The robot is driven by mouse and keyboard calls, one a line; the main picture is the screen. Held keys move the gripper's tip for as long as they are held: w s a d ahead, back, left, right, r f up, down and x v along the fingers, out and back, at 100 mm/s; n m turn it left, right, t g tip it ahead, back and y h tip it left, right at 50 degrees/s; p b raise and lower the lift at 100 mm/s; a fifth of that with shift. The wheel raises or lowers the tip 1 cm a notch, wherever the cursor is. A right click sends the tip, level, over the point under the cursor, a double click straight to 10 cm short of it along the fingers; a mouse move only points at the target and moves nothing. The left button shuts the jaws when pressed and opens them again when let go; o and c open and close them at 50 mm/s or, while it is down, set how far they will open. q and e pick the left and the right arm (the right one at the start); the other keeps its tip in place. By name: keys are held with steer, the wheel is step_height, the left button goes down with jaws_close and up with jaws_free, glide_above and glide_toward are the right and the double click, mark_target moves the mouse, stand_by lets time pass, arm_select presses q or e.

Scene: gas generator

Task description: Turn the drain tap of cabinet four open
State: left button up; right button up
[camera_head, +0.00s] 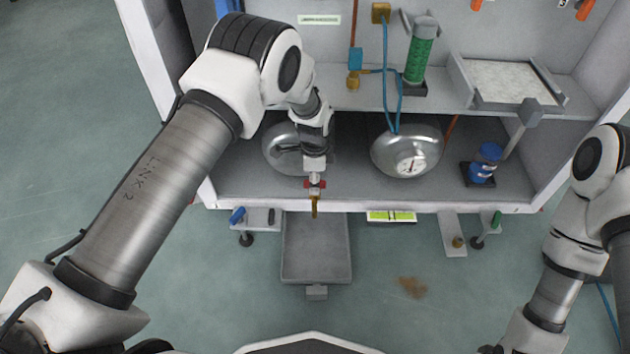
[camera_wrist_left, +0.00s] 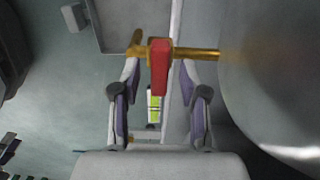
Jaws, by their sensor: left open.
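The drain tap is a brass pipe with a red lever (camera_head: 315,184), at the front of the left round metal tank (camera_head: 281,150) in the cabinet. In the left wrist view the red lever (camera_wrist_left: 160,65) points down from the brass pipe (camera_wrist_left: 197,54). My left gripper (camera_head: 315,179) reaches down in front of the tank, at the tap. In the wrist view the left gripper (camera_wrist_left: 160,74) is open, its fingertips on either side of the lever. I cannot tell if they touch it. Only part of my right arm shows, at the right edge; its gripper is out of view.
A second tank (camera_head: 405,150) with a gauge stands to the right. A blue cylinder (camera_head: 486,163) is farther right. A shelf (camera_head: 347,98) runs above, with a green cylinder (camera_head: 420,52). A grey tray (camera_head: 316,250) lies below the cabinet's front edge. The floor in front is mostly clear.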

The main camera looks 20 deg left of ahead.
arm_select(q)
jaws_close()
